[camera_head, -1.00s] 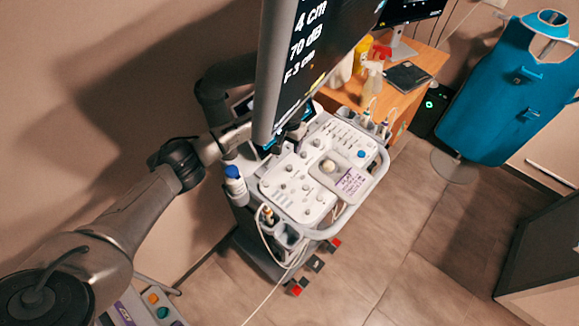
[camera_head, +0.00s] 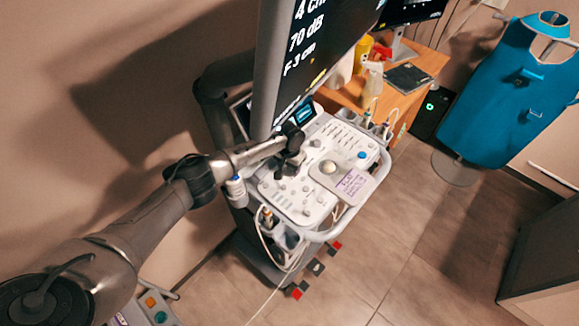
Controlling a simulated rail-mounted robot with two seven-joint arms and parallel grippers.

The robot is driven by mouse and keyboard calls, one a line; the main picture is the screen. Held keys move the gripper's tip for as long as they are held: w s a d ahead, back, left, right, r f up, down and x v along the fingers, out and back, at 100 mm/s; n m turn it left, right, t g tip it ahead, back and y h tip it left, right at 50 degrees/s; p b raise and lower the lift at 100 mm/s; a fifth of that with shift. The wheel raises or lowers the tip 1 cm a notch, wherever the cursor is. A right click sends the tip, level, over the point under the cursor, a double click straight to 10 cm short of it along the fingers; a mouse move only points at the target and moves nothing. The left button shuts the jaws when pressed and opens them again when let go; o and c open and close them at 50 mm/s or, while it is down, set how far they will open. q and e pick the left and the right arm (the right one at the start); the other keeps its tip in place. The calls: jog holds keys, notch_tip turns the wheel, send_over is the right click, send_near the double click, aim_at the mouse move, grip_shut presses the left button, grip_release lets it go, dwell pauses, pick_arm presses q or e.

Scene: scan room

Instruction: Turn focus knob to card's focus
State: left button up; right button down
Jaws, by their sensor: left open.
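The ultrasound console panel (camera_head: 312,205) carries several small knobs, a trackball (camera_head: 328,167) and a blue knob (camera_head: 361,155). I cannot tell which knob is the focus knob. A white and purple card (camera_head: 351,182) lies on the panel's right part; its writing is too small to read. The monitor (camera_head: 318,50) above reads 4 cm, 70 dB and F 3 cm. My left gripper (camera_head: 284,173) is open, pointing down over the panel's left knobs and hiding some of them. I cannot tell whether it touches one. My right gripper is not in view.
The monitor's edge (camera_head: 266,70) hangs close beside my left wrist. A bottle (camera_head: 236,190) stands at the console's left side, and probes and cables hang at its front and back right. A wooden desk (camera_head: 410,97) and a blue apron on a stand (camera_head: 505,95) are behind.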

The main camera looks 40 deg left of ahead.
pick_arm(q)
jog(key=shift+c, duration=0.5)
jog(key=c, duration=0.8)
jog(key=shift+r+n+p, duration=0.2)
jog(key=shift+n+p, duration=0.4)
jog(key=shift+p, duration=0.2)
jog(key=shift+c, duration=0.2)
jog(key=shift+n+p, duration=0.6)
jog(key=shift+p, duration=0.05)
jog(key=shift+n+p, duration=0.85)
jog(key=shift+n, duration=0.35)
jog(key=shift+f+n, duration=0.15)
jog(key=shift+n, duration=0.35)
jog(key=shift+p, duration=0.3)
